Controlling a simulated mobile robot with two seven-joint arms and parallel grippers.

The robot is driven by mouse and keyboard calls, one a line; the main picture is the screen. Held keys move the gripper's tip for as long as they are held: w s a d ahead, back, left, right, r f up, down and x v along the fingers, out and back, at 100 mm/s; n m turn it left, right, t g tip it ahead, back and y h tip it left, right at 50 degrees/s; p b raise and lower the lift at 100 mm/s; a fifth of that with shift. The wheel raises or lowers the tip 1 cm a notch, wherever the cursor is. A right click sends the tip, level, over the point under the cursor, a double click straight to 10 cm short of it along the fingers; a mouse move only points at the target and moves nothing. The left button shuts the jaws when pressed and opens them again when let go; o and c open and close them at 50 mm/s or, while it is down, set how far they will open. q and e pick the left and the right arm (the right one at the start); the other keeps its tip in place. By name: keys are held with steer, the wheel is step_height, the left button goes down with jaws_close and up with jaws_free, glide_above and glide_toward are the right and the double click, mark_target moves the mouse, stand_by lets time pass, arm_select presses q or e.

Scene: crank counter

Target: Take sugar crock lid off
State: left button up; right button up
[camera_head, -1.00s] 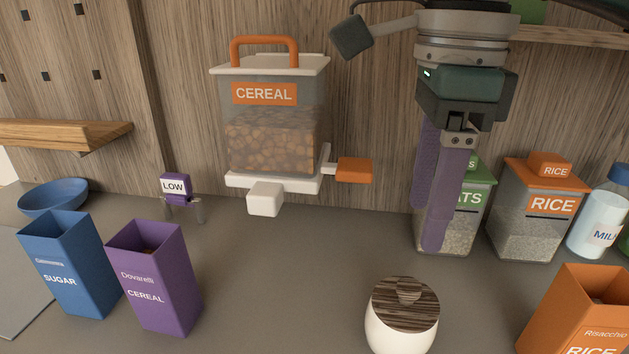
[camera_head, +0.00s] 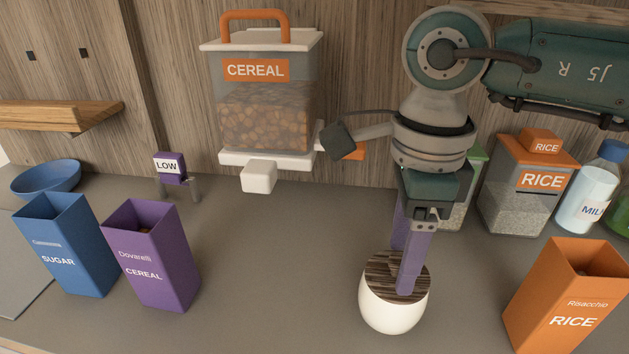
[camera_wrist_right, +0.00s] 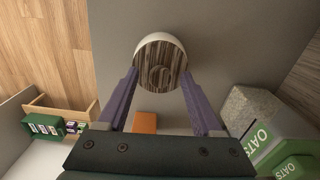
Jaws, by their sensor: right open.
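The sugar crock (camera_head: 390,315) is a round white pot at the front of the counter, right of centre. Its dark striped wooden lid (camera_head: 380,275) sits on it. In the right wrist view the lid (camera_wrist_right: 153,60) shows with its round knob (camera_wrist_right: 160,77) between the fingers. My right gripper (camera_head: 402,268) points down over the crock, its purple fingers open on either side of the knob. It appears empty. The near finger hides part of the lid and knob in the head view. My left gripper is out of view.
The cereal dispenser (camera_head: 268,110) stands behind, left of my right arm. A rice canister (camera_head: 525,190), milk bottle (camera_head: 590,200) and orange rice box (camera_head: 570,300) are on the right. Blue sugar (camera_head: 65,245) and purple cereal (camera_head: 150,260) boxes stand left. Counter left of the crock is clear.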

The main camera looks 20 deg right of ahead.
steer(key=c, duration=0.9)
jaws_close()
steer(key=shift+o, duration=1.4)
jaws_free()
jaws_close()
steer(key=shift+r, duration=0.25)
steer(key=shift+r+p, duration=0.45)
